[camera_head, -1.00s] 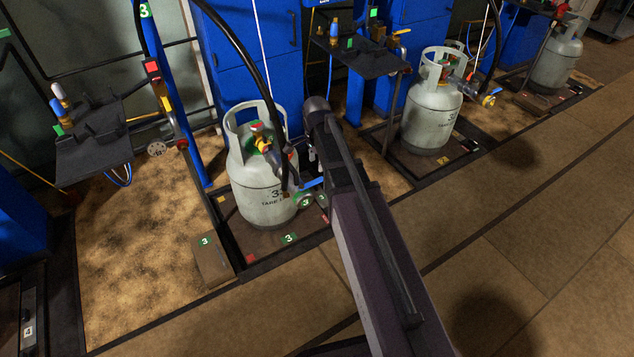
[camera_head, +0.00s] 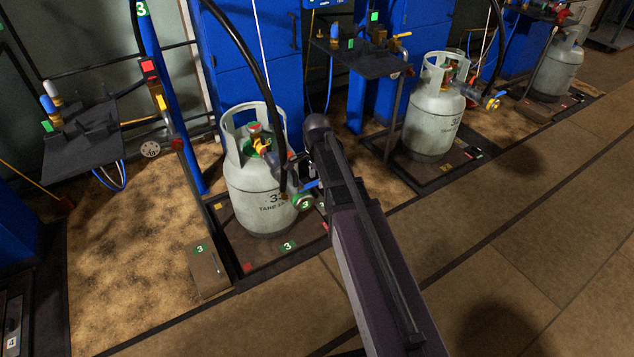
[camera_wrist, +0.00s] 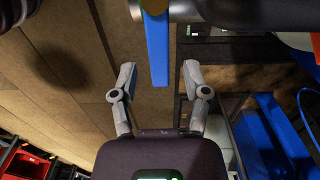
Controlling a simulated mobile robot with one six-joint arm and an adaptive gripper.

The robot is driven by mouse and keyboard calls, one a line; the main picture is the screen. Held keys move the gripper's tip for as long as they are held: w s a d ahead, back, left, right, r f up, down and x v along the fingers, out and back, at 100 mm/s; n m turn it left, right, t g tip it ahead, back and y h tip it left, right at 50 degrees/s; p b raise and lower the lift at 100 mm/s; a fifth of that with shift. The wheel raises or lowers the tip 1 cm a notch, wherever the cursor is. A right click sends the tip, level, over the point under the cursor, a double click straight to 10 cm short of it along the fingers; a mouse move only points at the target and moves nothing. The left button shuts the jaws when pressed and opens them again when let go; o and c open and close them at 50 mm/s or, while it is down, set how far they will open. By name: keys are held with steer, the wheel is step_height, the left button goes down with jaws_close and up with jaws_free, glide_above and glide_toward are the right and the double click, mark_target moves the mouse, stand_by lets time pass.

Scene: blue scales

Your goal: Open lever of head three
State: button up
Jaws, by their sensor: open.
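A blue lever (camera_wrist: 157,48) hangs down from a filling head at the top of the wrist view. My gripper (camera_wrist: 159,75) is open, with one finger on each side of the lever's lower end. Gaps show on both sides, so the fingers look apart from it. In the head view, a small blue piece (camera_head: 311,184), likely this lever, shows beside the grey gas cylinder (camera_head: 262,205), near a round green tag marked 3 (camera_head: 303,203). My arm hides the gripper in that view.
A black hose (camera_head: 245,50) comes down to the cylinder, which stands on a dark scale platform (camera_head: 255,262). A black shelf (camera_head: 360,58) and a second cylinder (camera_head: 433,115) stand to the right. Open tiled floor (camera_head: 540,210) lies in front.

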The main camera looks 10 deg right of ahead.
steer(key=shift+f, duration=0.15)
jaws_close()
